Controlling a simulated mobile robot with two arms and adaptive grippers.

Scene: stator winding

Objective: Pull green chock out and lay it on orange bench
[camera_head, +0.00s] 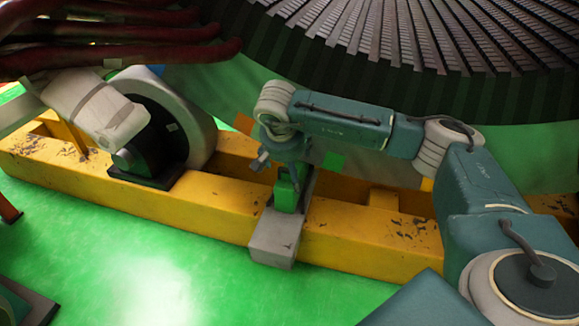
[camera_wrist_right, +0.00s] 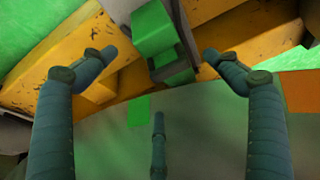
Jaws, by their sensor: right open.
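The green chock (camera_head: 287,196) sits on a grey bracket (camera_head: 274,240) that lies across the yellow-orange beam. In the right wrist view the chock (camera_wrist_right: 152,28) shows at the top middle, beyond the fingertips. My right gripper (camera_head: 283,160) is just above the chock in the head view and partly hides its top. In the right wrist view that gripper (camera_wrist_right: 160,57) is open, its fingers spread either side of the chock with nothing held. An orange-red edge (camera_head: 8,208) shows at the far left; I cannot tell whether it is the orange bench. My left gripper is not in view.
The worn yellow-orange beam (camera_head: 210,208) runs across the green floor. A black and grey wheel-like support (camera_head: 160,130) stands on it at left. The large dark slotted stator (camera_head: 400,50) hangs over the back. Dark red cables (camera_head: 120,40) cross the upper left.

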